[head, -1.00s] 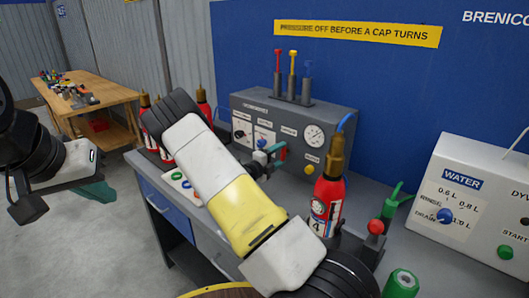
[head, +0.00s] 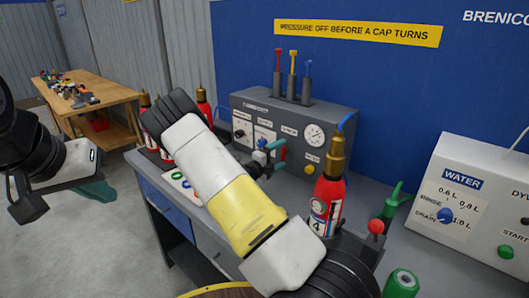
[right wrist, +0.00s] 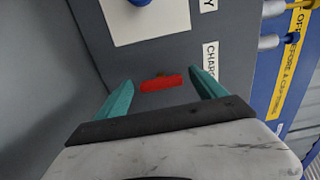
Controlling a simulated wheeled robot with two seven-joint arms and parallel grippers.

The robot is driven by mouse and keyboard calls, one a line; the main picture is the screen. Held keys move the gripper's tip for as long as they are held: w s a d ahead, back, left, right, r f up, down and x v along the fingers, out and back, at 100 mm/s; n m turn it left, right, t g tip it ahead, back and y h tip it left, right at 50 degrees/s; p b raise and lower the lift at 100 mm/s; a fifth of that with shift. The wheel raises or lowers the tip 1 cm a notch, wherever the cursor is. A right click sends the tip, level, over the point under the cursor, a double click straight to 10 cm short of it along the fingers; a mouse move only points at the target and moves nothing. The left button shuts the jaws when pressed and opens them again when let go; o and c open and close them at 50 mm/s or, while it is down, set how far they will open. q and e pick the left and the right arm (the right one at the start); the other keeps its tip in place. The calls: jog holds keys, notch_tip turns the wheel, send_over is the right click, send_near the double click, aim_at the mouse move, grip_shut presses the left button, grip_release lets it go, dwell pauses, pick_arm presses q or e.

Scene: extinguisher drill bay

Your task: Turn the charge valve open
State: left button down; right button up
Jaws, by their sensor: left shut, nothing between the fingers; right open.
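The charge valve shows in the right wrist view as a red handle (right wrist: 161,84) on the grey charging panel, beside a partly cut-off "CHAR..." label. My right gripper (right wrist: 163,92) is open, its teal fingers on either side of the handle with gaps, so it does not grip it. In the head view my right gripper (head: 272,156) is at the front of the grey panel (head: 345,105), and hides much of the valve there. My left gripper (head: 98,192) is shut and empty at the far left, away from the bench.
A red extinguisher (head: 327,207) with a brass top stands right of my right gripper. The white water box (head: 478,190) stands farther right. More red extinguishers (head: 204,108) stand left.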

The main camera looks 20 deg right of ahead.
jog(key=v, duration=0.7)
jog(key=shift+s+a, duration=0.15)
jog(key=shift+a, duration=0.15)
